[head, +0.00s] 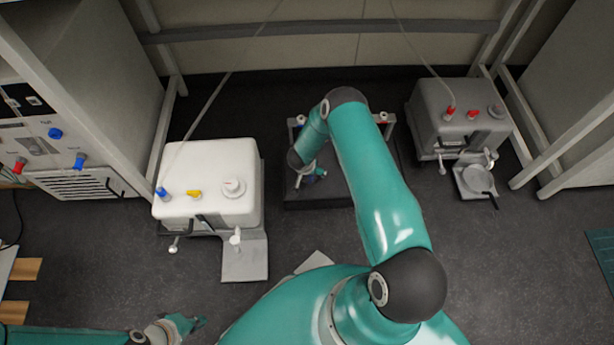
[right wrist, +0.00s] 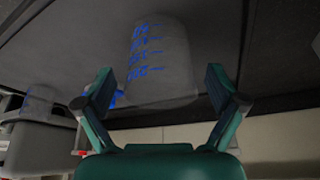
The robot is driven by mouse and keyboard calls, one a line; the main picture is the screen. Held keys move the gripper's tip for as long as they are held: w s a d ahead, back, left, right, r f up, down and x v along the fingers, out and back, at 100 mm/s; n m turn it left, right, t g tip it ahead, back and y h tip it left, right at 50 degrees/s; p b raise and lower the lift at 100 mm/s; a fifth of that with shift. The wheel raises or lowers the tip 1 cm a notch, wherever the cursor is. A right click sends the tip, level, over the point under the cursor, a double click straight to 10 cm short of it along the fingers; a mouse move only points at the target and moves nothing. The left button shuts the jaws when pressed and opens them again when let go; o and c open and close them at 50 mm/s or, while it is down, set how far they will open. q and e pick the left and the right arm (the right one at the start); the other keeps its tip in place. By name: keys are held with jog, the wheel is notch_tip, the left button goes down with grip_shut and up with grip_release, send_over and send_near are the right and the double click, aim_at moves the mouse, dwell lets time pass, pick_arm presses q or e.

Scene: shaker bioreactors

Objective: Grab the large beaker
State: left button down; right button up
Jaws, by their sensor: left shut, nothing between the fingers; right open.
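In the right wrist view a large clear beaker (right wrist: 160,50) with blue graduation marks appears ahead, between the two fingers of my right gripper (right wrist: 160,82). The fingers are spread wide and I see no contact with the beaker. In the head view my right arm reaches over the dark stand in the middle. Only part of the right gripper (head: 308,176) shows there, and I cannot make out the beaker beside it. My left gripper (head: 190,324) is shut and empty, low over the floor at the bottom left, far from the stand.
A white bioreactor box (head: 210,165) stands left of the dark stand (head: 325,195), and a grey one (head: 450,100) stands to its right. Another vessel with blue marks (right wrist: 40,100) shows at the left of the right wrist view. The floor around the boxes is mostly clear.

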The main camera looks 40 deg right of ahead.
jog(key=b+x, duration=0.1)
jog(key=x, duration=0.2)
jog(key=shift+f, duration=0.1)
jog(key=shift+c, duration=0.4)
jog(key=c, duration=1)
jog(key=shift+c, duration=0.2)
